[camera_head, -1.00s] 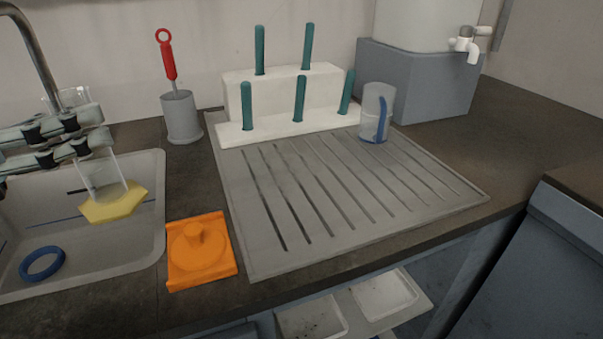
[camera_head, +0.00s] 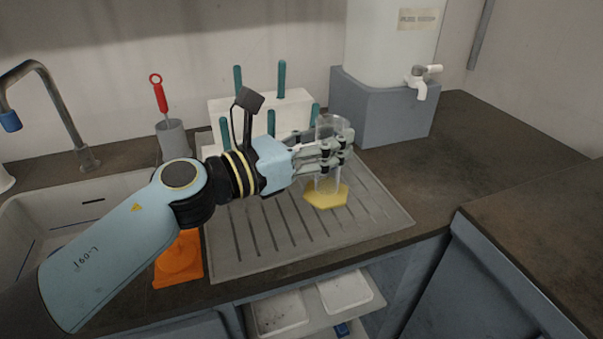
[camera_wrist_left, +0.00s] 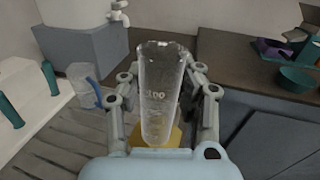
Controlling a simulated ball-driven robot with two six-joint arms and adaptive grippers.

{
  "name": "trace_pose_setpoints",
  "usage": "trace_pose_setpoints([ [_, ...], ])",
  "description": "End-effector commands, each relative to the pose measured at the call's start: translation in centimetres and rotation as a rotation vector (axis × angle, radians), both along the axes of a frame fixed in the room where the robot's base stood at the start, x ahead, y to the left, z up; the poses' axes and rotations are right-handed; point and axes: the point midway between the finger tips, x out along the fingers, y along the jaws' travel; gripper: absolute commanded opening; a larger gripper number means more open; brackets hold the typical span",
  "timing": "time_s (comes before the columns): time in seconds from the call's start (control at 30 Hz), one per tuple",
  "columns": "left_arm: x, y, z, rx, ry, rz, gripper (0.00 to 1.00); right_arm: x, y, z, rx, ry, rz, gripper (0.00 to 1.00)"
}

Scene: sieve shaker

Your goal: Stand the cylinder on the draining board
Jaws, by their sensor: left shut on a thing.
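The clear glass cylinder with a yellow hexagonal foot (camera_head: 326,197) is upright over the middle right of the grey grooved draining board (camera_head: 372,232). I cannot tell whether its foot touches the board. My left gripper (camera_head: 335,150) comes in from the left and is shut around the cylinder's glass. In the left wrist view the glass (camera_wrist_left: 160,92) stands between the two fingers, with part of the yellow foot beyond it. My right gripper is not in view.
A white rack with teal pegs (camera_head: 295,114) stands at the board's back. A blue-marked beaker (camera_wrist_left: 84,84) is close by the cylinder. A grey block (camera_head: 378,108) bears a tapped tank. An orange object (camera_head: 178,264) lies left of the board. The board's front is clear.

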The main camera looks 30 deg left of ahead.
Motion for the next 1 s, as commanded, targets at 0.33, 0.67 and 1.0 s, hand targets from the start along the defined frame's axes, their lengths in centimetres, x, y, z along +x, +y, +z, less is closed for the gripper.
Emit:
trace_pose_setpoints([
  [0.33, 0.7, 4.0, -3.5, 0.011, 0.014, 0.044, 0.00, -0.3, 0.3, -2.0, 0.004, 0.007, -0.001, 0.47],
  [0.67, 1.5, 10.4, -6.9, 0.007, 0.012, 0.043, 0.00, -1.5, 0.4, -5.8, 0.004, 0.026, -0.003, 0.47],
  [1.0, 1.6, 11.1, -10.2, 0.000, 0.015, 0.046, 0.00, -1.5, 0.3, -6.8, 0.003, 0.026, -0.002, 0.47],
])
